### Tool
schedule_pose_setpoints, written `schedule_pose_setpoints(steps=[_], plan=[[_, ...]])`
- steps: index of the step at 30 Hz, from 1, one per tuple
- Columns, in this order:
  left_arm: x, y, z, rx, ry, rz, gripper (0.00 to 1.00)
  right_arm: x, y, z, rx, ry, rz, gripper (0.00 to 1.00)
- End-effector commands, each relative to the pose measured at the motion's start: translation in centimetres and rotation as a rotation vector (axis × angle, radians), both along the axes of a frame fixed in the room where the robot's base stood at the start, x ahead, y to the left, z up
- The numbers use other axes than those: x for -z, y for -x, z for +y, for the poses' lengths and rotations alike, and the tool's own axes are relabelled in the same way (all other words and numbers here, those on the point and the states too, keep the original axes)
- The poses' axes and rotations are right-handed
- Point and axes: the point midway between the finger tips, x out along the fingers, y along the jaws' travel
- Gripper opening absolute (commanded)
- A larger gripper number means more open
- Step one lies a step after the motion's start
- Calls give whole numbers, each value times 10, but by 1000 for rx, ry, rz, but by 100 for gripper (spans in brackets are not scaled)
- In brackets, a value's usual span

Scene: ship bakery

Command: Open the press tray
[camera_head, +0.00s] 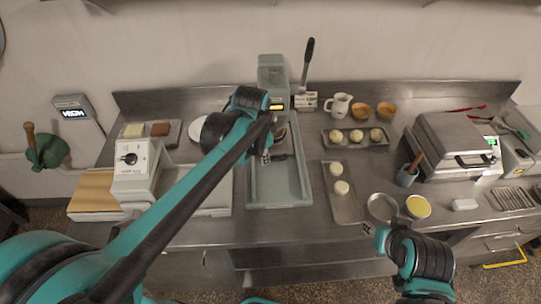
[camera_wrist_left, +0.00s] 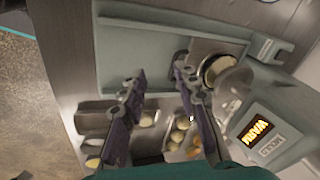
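The press (camera_head: 272,72) is a grey-green machine at the back wall, with a dark upright lever (camera_head: 308,62) beside it. Its long grey-green tray (camera_head: 291,191) reaches forward along the counter. In the left wrist view the tray (camera_wrist_left: 140,58) fills the upper middle, and the press body (camera_wrist_left: 288,140) with a lit display is at right. My left gripper (camera_head: 276,150) is above the back part of the tray; the wrist view shows its fingers (camera_wrist_left: 160,75) apart with nothing between them. My right gripper (camera_head: 371,231) is at the counter's front edge, its fingers too small to judge.
Right of the press tray, a metal tray (camera_head: 345,208) holds pale dough balls, and another (camera_head: 354,147) stands behind it. A white jug (camera_head: 339,105), a grill press (camera_head: 455,150) and a metal bowl (camera_head: 383,208) stand nearby. A white scale-like machine (camera_head: 133,170) is at left.

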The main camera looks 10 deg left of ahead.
Motion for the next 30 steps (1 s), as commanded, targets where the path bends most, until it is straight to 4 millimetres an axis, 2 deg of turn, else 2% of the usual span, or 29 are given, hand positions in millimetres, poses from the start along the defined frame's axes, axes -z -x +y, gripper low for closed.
schedule_pose_setpoints(steps=[1,3,6,9,14,24,30], plan=[[5,-19,-3,71,-26,30,31,-1,0,0,0,0,0,38],[13,-37,-6,166,-59,72,31,-1,0,0,0,0,0,38],[24,-56,-9,272,-90,115,31,-2,0,0,0,0,0,38],[32,-66,-11,336,-107,142,31,-2,0,0,0,0,0,38],[44,-73,-12,368,-116,156,31,1,0,0,0,0,0,38],[98,-81,-8,366,-115,154,31,21,0,0,0,0,0,38],[112,-83,-7,366,-115,154,31,25,0,0,0,0,0,38]])
